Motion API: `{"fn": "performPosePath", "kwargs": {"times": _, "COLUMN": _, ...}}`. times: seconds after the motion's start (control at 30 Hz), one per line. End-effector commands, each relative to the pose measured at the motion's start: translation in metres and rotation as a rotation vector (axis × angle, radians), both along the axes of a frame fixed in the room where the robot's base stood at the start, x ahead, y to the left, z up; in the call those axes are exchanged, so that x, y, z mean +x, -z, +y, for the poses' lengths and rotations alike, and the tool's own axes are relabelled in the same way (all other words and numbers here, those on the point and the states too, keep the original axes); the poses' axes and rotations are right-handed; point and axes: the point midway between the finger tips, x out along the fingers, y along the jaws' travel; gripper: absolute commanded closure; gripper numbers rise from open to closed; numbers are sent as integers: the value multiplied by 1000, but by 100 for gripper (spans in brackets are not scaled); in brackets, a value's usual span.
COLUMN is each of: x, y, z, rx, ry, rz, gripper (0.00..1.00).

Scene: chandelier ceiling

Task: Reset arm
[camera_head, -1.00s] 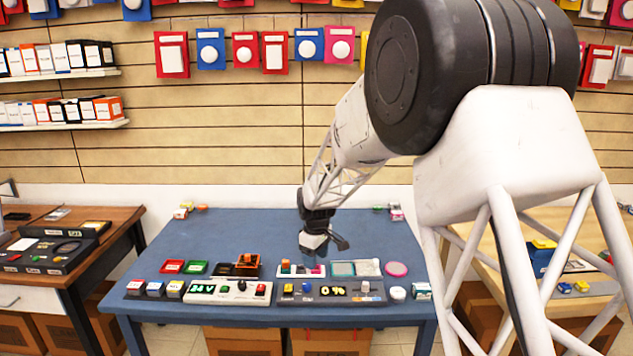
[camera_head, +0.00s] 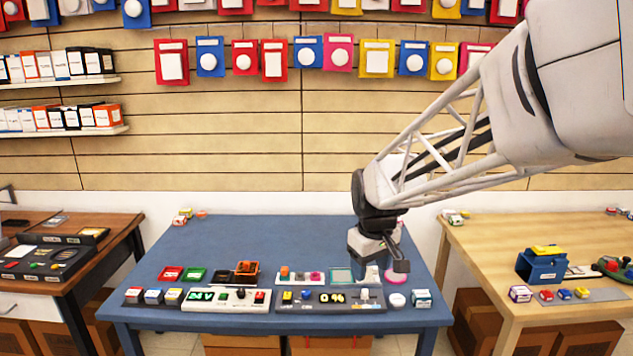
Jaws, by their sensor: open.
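My gripper (camera_head: 382,262) hangs at the end of my arm, pointing down over the right part of the blue table (camera_head: 240,235). Its jaws are open, and I see nothing held between them. My arm reaches in from the upper right.
Red (camera_head: 171,272) and green (camera_head: 195,274) trays sit behind. A wooden table (camera_head: 490,240) stands right.

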Motion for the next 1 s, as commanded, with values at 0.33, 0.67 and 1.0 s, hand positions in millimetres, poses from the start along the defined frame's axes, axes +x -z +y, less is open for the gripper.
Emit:
{"fn": "performPosePath", "kwargs": {"times": 0.33, "x": -88, "y": -21, "z": -30, "rx": 20, "ry": 168, "rz": -35, "gripper": 43}}
{"fn": "performPosePath", "kwargs": {"times": 0.67, "x": -169, "y": -24, "z": -52, "rx": 43, "ry": 328, "rz": -69, "gripper": 43}}
{"fn": "performPosePath", "kwargs": {"times": 1.0, "x": -244, "y": -13, "z": -67, "rx": 66, "ry": 479, "rz": -99, "gripper": 43}}
